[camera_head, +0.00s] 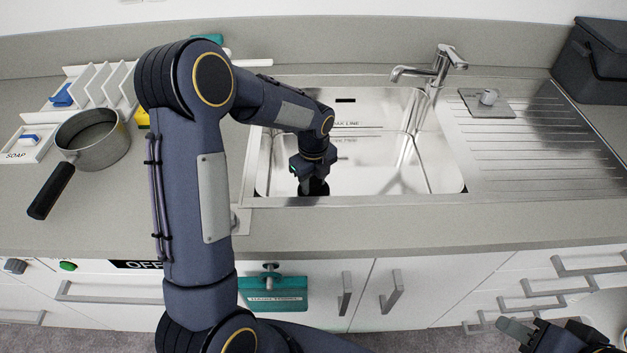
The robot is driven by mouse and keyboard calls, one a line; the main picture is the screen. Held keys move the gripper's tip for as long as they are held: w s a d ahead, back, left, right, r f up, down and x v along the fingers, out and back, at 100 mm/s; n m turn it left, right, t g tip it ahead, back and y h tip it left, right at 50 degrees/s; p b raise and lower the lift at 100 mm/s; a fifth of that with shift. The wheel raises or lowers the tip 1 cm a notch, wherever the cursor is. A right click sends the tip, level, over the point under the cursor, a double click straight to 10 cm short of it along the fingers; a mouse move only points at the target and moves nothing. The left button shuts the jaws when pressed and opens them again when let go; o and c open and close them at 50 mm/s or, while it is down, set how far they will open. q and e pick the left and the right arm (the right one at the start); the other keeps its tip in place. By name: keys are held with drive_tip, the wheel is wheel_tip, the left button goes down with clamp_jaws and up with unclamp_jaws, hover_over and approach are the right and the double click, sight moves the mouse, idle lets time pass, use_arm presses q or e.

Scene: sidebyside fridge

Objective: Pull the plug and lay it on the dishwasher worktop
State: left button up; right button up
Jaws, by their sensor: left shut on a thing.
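My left gripper (311,184) reaches down into the near left part of the steel sink basin (375,180). It is shut on a small dark thing, taken to be the plug (318,189), which is mostly hidden by the fingers. I cannot tell whether the plug sits in the drain or is lifted. The worktop (110,220) above the panel with the OFF label (138,265) is at the left, partly behind my arm. My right gripper (530,335) is low at the bottom right, away from the sink; its opening is unclear.
A saucepan (95,140) with a dark handle, a soap tray (28,143) and a white rack (98,85) stand at the left. The tap (435,65) rises behind the basin. A grey plate (487,104) with a small knob lies on the drainer.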

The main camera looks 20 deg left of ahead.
use_arm(q)
drive_tip(key=shift+r+p, duration=1.6)
drive_tip(key=shift+r, duration=0.45)
wheel_tip(320, 180, up, 14)
drive_tip(key=p, duration=0.8)
drive_tip(key=n+b, duration=0.5)
drive_tip(key=n, duration=0.6)
approach(313, 179)
drive_tip(key=s+d+f, duration=0.1)
drive_tip(key=s+d, duration=0.1)
drive_tip(key=f+n+b, duration=0.1)
drive_tip(key=f+n, duration=0.1)
drive_tip(key=n, duration=0.1)
drive_tip(key=s+d+f+n+b, duration=0.1)
drive_tip(key=f+n, duration=0.2)
drive_tip(key=n, duration=0.1)
drive_tip(key=f+n, duration=0.2)
drive_tip(key=n, duration=0.1)
drive_tip(key=shift+s+d+f+n+b, duration=0.2)
drive_tip(key=shift+s+n+b, duration=0.1)
drive_tip(key=shift+s+b, duration=0.1)
drive_tip(key=shift+s+d+f+n, duration=0.15)
drive_tip(key=shift+f+n, duration=0.35)
drive_tip(key=shift+n, duration=0.4)
drive_tip(key=shift+r, duration=0.1)
